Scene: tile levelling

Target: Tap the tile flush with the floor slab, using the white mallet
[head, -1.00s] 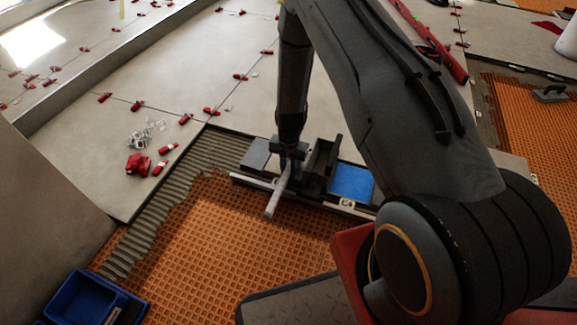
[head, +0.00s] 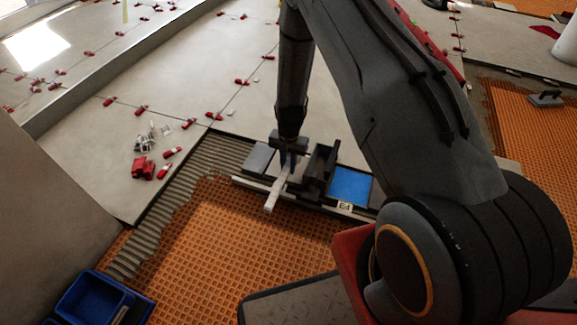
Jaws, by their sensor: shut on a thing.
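My gripper (head: 288,160) is at the middle of the head view, pointing down, shut on the white mallet (head: 274,196). A pale bar of the mallet slants down and left from the jaws, over the front edge of a dark rack (head: 330,206). The rest of the mallet is hidden by the gripper and the rack's dark parts. The floor slab (head: 210,70) is the wide pale grey surface behind, with joints between its panels. I cannot tell which tile is the raised one.
Red clips (head: 143,168) lie on the slab. A blue bin (head: 90,298) is at bottom left.

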